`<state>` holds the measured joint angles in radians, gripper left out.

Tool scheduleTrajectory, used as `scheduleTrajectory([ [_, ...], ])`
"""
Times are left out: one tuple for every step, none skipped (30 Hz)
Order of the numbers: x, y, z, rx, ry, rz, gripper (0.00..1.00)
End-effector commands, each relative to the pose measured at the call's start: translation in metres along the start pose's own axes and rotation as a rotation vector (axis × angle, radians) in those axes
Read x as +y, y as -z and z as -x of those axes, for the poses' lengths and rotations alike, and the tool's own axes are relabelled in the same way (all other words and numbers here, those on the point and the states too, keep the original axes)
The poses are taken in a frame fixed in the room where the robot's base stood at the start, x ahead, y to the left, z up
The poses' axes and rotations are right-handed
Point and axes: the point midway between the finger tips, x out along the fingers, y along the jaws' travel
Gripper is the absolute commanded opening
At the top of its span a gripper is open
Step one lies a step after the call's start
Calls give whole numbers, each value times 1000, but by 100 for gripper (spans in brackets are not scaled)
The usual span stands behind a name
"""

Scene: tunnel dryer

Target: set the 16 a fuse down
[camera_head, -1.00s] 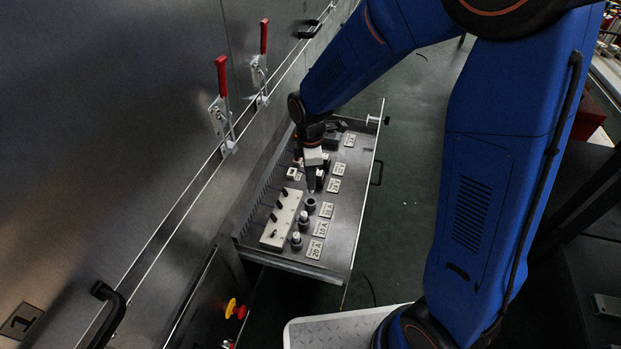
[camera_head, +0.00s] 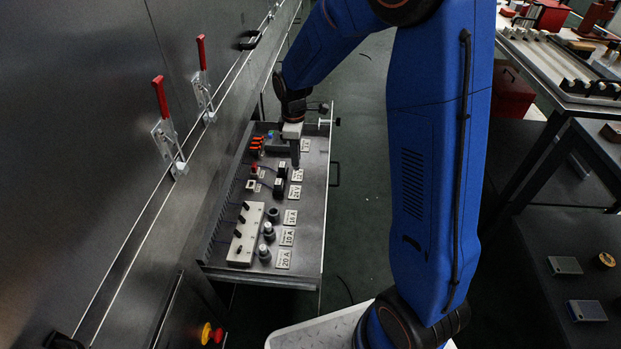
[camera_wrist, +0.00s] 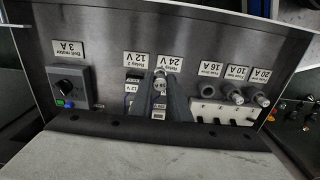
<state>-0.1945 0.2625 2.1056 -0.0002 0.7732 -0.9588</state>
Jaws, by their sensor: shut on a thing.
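My gripper (camera_head: 295,162) is over the far part of the tray, near the relay labels. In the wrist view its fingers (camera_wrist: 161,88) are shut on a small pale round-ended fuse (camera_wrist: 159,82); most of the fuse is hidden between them. The fuse's height above the tray is hard to tell. The 16 A holder (camera_head: 274,214) is a dark, open round socket beside its 16 A label (camera_head: 290,217). It also shows right of my fingers in the wrist view (camera_wrist: 208,88). Two other fuses (camera_head: 268,229) with grey caps stand by the 10 A and 20 A labels.
The tray (camera_head: 308,240) juts from the steel dryer wall. A white block with black levers (camera_head: 246,234) stands left of the fuses. Black relays (camera_head: 281,178) and orange-red parts (camera_head: 257,143) are close to my gripper. Red-handled clamps (camera_head: 160,97) are on the wall.

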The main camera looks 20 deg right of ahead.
Motion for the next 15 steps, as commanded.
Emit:
scheduleTrajectory([
  [11, -7, 1, 0, -1, -33, 0],
  [16, -11, 2, 0, 0, -51, 0],
  [23, -16, 2, 0, 0, -75, 0],
  [28, -19, 3, 0, 0, -91, 0],
  [32, -22, 4, 0, 0, -106, 0],
  [37, -26, 4, -1, 1, -125, 0],
  [40, -29, 4, -1, 1, -138, 0],
  [43, -31, 5, -1, 1, -149, 0],
  [47, -34, 6, 0, 1, -161, 0],
  [50, -36, 6, 0, 0, -170, 0],
  [52, -37, 6, 0, 0, -177, 0],
  [54, -39, 7, 0, 0, -185, 0],
  [55, -40, 6, 0, 0, -190, 0],
  [56, -41, 5, 0, 0, -193, 0],
  [56, -41, 2, -1, 1, -196, 0],
])
